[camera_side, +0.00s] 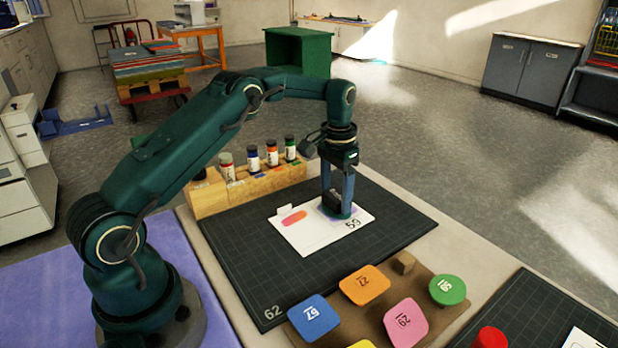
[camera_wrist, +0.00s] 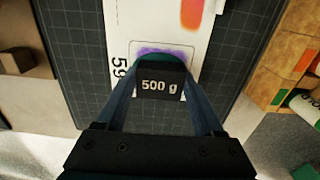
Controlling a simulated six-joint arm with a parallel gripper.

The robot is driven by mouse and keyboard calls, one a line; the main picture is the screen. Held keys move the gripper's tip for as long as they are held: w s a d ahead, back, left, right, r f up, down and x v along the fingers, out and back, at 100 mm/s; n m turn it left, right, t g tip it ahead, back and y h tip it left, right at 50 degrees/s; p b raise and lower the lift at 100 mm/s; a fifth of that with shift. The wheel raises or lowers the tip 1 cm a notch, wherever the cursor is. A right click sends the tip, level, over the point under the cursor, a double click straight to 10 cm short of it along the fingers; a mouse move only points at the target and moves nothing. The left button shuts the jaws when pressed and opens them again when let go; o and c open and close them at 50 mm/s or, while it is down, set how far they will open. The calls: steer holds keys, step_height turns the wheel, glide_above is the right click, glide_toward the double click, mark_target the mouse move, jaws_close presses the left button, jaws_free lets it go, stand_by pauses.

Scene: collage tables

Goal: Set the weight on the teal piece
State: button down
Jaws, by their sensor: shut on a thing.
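My gripper (camera_wrist: 161,92) is shut on a black weight (camera_wrist: 161,83) marked "500 g", held between its two fingers. The weight also shows in the side view (camera_side: 331,200). The teal piece (camera_wrist: 163,60) is right under the weight, which hides most of it; a curved teal edge shows past it. The teal piece lies over a purple glue patch in an outlined box on a white sheet (camera_side: 309,238) marked 59. I cannot tell whether the weight touches the teal piece.
The sheet lies on a dark cutting mat (camera_side: 235,258) with an orange smear beside the box. A wooden rack (camera_side: 240,190) with several bottles stands behind. A brown board (camera_side: 377,318) in front carries blue, orange, pink, green and yellow pieces and a small wooden block (camera_side: 403,263).

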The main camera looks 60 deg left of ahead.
steer(key=shift+f, duration=0.35)
stand_by(0.7)
jaws_free()
steer(key=shift+r, duration=3.5)
